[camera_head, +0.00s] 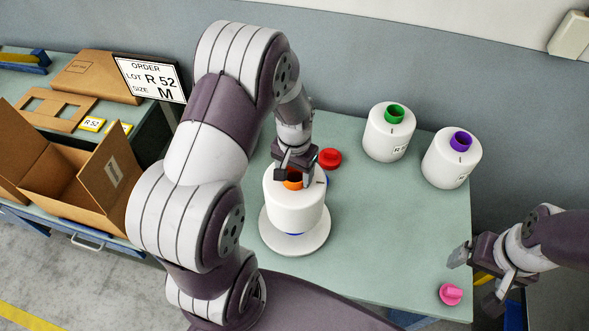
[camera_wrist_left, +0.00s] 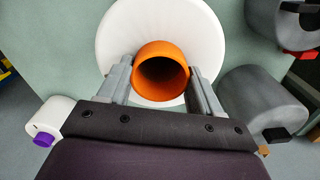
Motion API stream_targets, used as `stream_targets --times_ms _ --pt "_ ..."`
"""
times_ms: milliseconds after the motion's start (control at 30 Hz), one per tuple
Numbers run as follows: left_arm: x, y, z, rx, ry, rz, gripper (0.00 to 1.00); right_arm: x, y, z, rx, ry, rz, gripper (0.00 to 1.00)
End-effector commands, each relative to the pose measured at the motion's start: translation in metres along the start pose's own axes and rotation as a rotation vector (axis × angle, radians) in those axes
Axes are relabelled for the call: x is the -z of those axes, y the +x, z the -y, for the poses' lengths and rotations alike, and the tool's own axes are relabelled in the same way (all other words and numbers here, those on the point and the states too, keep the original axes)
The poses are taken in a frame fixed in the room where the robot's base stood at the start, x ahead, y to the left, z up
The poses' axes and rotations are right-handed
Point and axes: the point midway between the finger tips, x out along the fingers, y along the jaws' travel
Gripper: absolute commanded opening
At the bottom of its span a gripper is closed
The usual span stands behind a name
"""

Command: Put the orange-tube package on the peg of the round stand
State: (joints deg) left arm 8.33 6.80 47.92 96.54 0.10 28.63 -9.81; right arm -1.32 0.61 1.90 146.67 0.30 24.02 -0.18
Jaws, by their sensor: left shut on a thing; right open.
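The orange-tube package (camera_head: 296,208) is a white cylinder with an orange tube (camera_wrist_left: 161,70) at its top. It is upright over the round stand (camera_head: 295,246), whose white disc shows below it. A little blue shows between package and disc. The peg is hidden, and I cannot tell whether the package rests on the disc. My left gripper (camera_head: 294,177) is shut on the orange tube from above, with one finger on each side in the left wrist view. My right gripper (camera_head: 478,276) is open and empty at the table's right edge.
A green-tube package (camera_head: 388,134) and a purple-tube package (camera_head: 451,160) stand at the back right. A red piece (camera_head: 329,158) lies behind the stand, a pink piece (camera_head: 451,294) at the front right. An open carton (camera_head: 88,190) is at left. The table's middle right is clear.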

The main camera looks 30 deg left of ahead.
Motion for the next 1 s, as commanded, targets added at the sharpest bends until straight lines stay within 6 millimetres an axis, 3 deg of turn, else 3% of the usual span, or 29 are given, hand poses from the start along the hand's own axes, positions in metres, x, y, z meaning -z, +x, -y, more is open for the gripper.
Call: stream_targets --times_ms 1000 --pt "0.001 0.073 0.000 0.000 0.000 -0.002 0.00 -0.006 0.050 0.000 0.000 0.000 0.001 0.90"
